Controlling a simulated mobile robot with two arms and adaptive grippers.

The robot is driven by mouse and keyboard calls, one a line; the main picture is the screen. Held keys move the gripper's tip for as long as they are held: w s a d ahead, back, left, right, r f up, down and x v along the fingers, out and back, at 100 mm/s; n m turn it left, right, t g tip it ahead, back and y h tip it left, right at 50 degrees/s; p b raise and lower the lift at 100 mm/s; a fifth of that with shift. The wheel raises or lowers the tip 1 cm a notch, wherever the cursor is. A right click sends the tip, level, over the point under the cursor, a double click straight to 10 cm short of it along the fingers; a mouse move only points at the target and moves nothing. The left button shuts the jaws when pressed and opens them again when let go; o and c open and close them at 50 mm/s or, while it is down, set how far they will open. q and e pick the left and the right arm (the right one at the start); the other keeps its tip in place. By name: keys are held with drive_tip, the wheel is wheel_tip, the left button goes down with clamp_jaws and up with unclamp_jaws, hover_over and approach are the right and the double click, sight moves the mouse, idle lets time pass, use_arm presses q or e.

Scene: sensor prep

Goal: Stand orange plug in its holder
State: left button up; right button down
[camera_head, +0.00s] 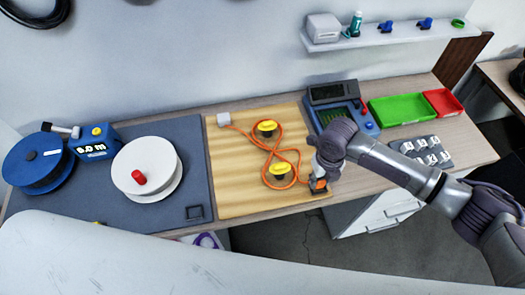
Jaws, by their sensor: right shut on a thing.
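The orange plug (318,185) is at the front right edge of the wooden board (235,190), at the end of an orange cable. My right gripper (319,176) is shut on the plug from above. The fingers hide part of it, so I cannot tell whether it is upright or tilted. A dark piece shows by the plug, but I cannot make out the holder clearly. The orange cable (271,150) loops in a figure eight around two yellow-topped pegs (267,127) and runs to a white block (224,119). My left gripper is not in view.
A blue device with a screen (327,94) stands behind my right gripper. Green (400,108) and red (443,102) trays and a grey rack of white parts (421,150) lie to the right. A blue spool (40,163) and a white spool (147,168) are on the left mat.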

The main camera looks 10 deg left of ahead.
drive_tip(key=shift+f+b, duration=0.35)
drive_tip(key=shift+f, duration=0.2)
drive_tip(key=c, duration=0.8)
unclamp_jaws()
drive_tip(key=shift+r, duration=0.1)
wheel_tip(320, 180, up, 8)
drive_tip(key=p, duration=0.7)
